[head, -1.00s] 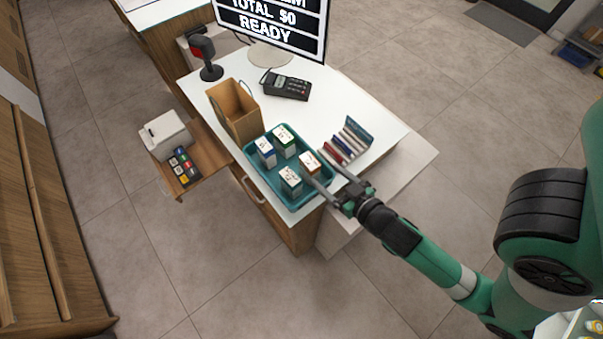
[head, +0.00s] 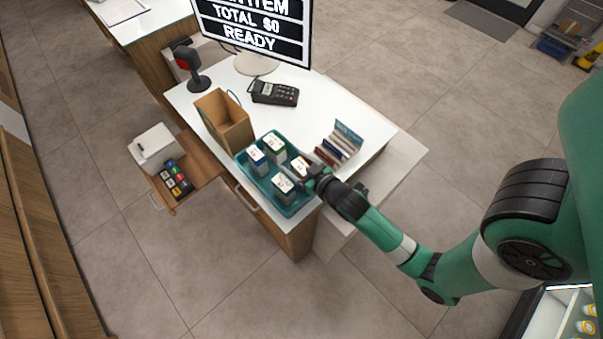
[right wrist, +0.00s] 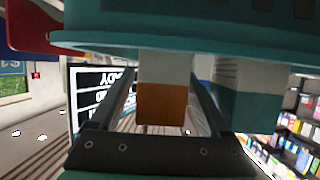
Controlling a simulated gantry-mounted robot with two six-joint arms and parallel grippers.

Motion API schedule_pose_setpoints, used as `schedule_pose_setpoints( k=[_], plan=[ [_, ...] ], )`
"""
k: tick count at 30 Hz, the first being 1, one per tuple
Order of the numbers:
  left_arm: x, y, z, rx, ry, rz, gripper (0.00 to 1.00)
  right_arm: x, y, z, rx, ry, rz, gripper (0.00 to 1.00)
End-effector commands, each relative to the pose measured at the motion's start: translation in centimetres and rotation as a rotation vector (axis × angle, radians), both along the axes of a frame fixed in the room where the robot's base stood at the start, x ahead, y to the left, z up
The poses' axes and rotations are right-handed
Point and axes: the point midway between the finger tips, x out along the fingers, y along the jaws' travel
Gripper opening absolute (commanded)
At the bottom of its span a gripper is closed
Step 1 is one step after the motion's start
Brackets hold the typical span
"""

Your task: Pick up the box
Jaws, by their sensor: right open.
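Several small white-topped boxes stand upright in a teal tray (head: 291,210) on the counter. One is the orange-banded box (head: 299,164) at the tray's right side, partly hidden by my right gripper (head: 309,174). In the right wrist view, the orange and white box (right wrist: 162,100) shows between the two spread fingers of my right gripper (right wrist: 160,88); I cannot tell whether either finger touches it. The teal-banded box (head: 284,184) is just beside it and also shows outside the right finger (right wrist: 247,95). A blue-banded box (head: 258,160) and a green-banded box (head: 274,148) stand farther back. My left gripper is not in view.
A brown paper bag (head: 224,120) stands behind the tray. A row of books or packets (head: 338,144) is to its right. A card terminal (head: 274,92), a red and black scanner (head: 188,68) and a screen (head: 254,30) are at the back.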

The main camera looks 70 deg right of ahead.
Motion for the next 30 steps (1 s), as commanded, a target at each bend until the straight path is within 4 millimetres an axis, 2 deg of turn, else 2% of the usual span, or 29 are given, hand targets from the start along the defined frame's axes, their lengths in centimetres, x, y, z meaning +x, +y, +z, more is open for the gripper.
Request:
schedule_pose_setpoints(
  k=[7,20,21,30],
  plan=[
    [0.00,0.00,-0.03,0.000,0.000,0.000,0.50,0.25,-0.17,-0.14,0.001,0.001,0.000,0.80],
    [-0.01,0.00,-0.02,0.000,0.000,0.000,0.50,0.23,-0.15,-0.12,0.001,0.001,0.000,0.03],
    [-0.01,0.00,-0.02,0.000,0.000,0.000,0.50,0.23,-0.15,-0.12,0.001,0.001,0.000,0.00],
    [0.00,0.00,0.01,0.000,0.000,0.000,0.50,0.23,-0.16,0.00,-0.001,-0.001,0.000,0.00]
  ],
)
